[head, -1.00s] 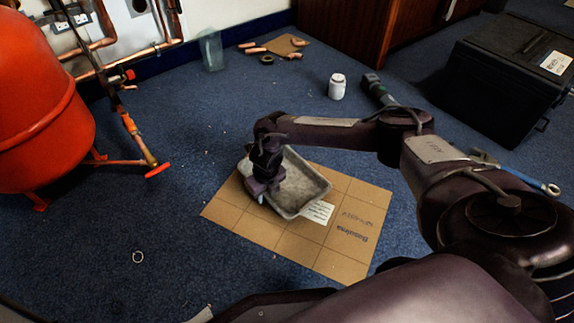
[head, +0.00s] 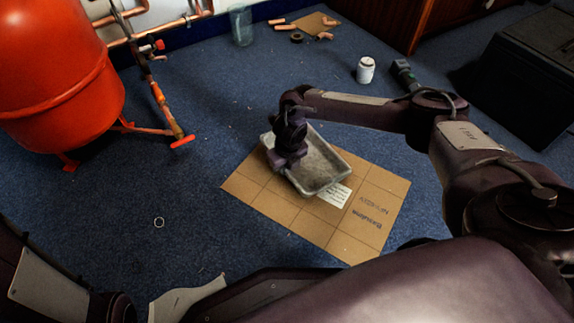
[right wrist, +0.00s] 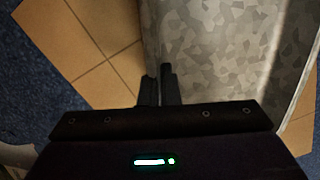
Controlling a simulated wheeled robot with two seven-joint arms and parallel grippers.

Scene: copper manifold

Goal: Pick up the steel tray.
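The steel tray (head: 322,165), a grey galvanised rectangular pan, sits on a cardboard sheet (head: 255,190) in the head view. My right gripper (head: 287,160) points down at the tray's left side and hides part of that rim. In the right wrist view, the mottled metal of the tray (right wrist: 220,45) fills the right half. The two dark fingers of my right gripper (right wrist: 159,88) are close together at the tray's left wall, with the wall running in between them.
A red tank (head: 60,75) with copper pipes stands at the left. A white jar (head: 365,70), a clear container (head: 241,26) and copper fittings (head: 325,35) are farther back. A black case (head: 525,75) is at right. A small ring (head: 158,222) lies on open blue carpet.

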